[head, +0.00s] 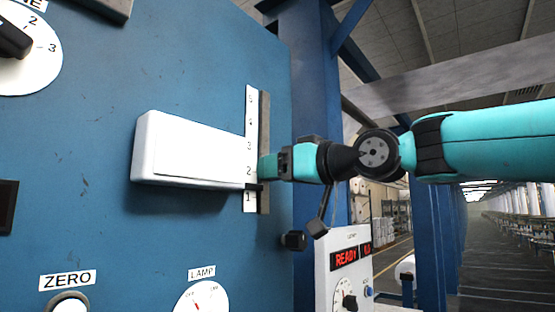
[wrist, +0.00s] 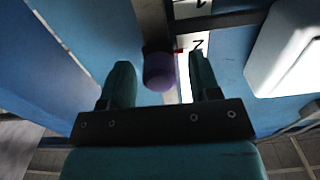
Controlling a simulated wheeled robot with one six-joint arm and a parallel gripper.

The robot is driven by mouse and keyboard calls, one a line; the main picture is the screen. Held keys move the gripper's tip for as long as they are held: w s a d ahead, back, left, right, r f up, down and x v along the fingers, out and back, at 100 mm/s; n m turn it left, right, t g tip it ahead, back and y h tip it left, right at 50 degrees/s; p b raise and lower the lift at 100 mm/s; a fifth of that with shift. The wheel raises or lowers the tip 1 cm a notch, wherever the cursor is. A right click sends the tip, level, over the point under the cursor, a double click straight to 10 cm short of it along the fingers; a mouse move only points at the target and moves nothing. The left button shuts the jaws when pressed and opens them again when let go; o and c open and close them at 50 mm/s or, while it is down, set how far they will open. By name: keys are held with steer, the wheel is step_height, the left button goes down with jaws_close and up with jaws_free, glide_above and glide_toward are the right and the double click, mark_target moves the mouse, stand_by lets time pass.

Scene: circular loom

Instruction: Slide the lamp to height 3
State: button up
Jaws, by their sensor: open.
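The lamp (head: 190,150) is a white box on the blue panel, left of a vertical scale (head: 250,100) marked 1 to 5. A dark pointer (head: 254,187) at its right end sits between 1 and 2 in the head view. My gripper (head: 268,167) is at the scale's slot, right of the lamp. In the wrist view, my gripper (wrist: 162,78) is open, with a purple round knob (wrist: 160,72) between its fingers. I see gaps on both sides of the knob. A small red mark (wrist: 180,50) shows beside it near the numeral 2. The knob is hidden in the head view.
A LAMP dial (head: 202,300) and a ZERO knob (head: 69,303) sit low on the panel. Another dial (head: 30,55) is at upper left. A blue post (head: 318,90) stands behind my gripper.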

mark_target(266, 148)
steer(key=shift+w+a, duration=0.15)
steer(key=shift+a, duration=0.1)
jaws_close()
step_height(266, 148, up, 5)
steer(key=p, duration=0.3)
steer(key=shift+f, duration=0.2)
jaws_free()
